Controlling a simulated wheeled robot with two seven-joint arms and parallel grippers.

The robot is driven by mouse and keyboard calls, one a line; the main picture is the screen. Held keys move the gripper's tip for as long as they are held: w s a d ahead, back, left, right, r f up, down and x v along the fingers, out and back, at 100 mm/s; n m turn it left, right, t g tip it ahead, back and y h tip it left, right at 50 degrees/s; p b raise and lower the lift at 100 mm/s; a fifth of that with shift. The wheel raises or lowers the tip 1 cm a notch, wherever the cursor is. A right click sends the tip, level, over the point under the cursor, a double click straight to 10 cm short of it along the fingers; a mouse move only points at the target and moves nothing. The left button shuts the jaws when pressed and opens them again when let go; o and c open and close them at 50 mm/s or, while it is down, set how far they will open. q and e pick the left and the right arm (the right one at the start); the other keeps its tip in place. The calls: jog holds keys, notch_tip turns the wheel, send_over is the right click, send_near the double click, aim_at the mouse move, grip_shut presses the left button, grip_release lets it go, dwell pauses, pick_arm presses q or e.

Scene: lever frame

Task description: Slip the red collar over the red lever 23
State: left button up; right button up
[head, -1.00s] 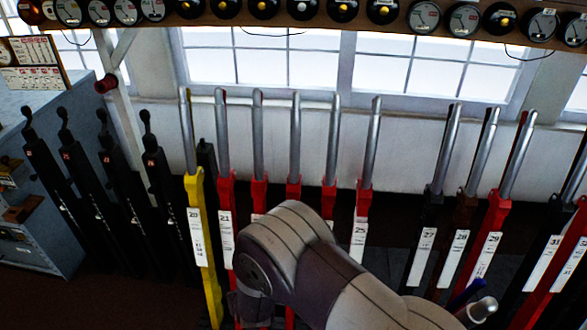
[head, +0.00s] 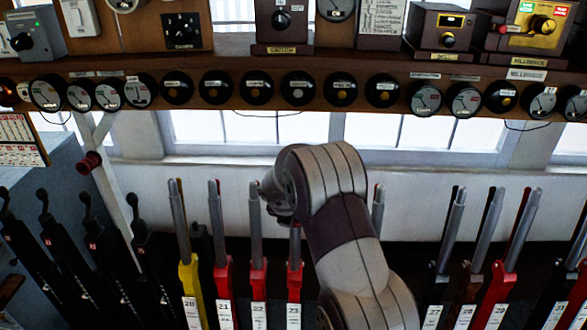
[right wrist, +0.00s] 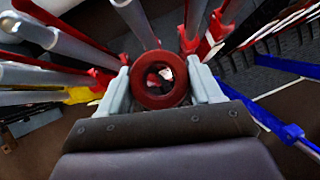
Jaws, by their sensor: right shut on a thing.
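The red collar (right wrist: 177,97) is a thick ring held between the two pale fingers of my right gripper (right wrist: 160,82) in the right wrist view. Its hole faces the camera, and small red and white patches show through it. In the head view the collar is hidden by my right arm. The red lever 23 (head: 294,268) stands in the row, with a red lower part, a grey metal handle and a white number plate. My right wrist is up beside the handle tops, near lever 23. Whether the collar is above or beside its tip cannot be told. My left gripper is not in view.
Red levers 22 (head: 259,285) and 21 (head: 222,275) and yellow lever 20 (head: 190,275) stand close on the left. Black lever 27 (head: 440,280) and others stand right. A shelf of round dials (head: 340,92) runs above. My arm hides some levers right of 23.

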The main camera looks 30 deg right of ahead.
jog(key=w+d+r+p, duration=0.2)
jog(key=w+r+p, duration=0.15)
jog(key=r, duration=0.35)
jog(key=shift+g, duration=0.4)
jog(key=w+d+f, duration=0.1)
jog(key=w, duration=0.1)
jog(key=w+d+p, duration=0.1)
jog(key=w+d, duration=0.1)
jog(key=w, duration=0.1)
jog(key=w+d+f, duration=0.1)
jog(key=w, duration=0.1)
jog(key=shift+w+d+f, duration=0.3)
jog(key=shift+w, duration=0.05)
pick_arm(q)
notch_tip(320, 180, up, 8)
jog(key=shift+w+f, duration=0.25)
pick_arm(e)
jog(key=shift+w+d+f, duration=0.1)
jog(key=shift+w+d, duration=0.2)
jog(key=shift+w, duration=0.2)
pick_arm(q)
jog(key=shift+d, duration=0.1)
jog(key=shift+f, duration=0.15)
pick_arm(e)
jog(key=shift+s+a, duration=0.1)
jog(key=shift+a, duration=0.1)
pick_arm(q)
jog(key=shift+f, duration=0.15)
pick_arm(e)
jog(key=shift+f, duration=0.15)
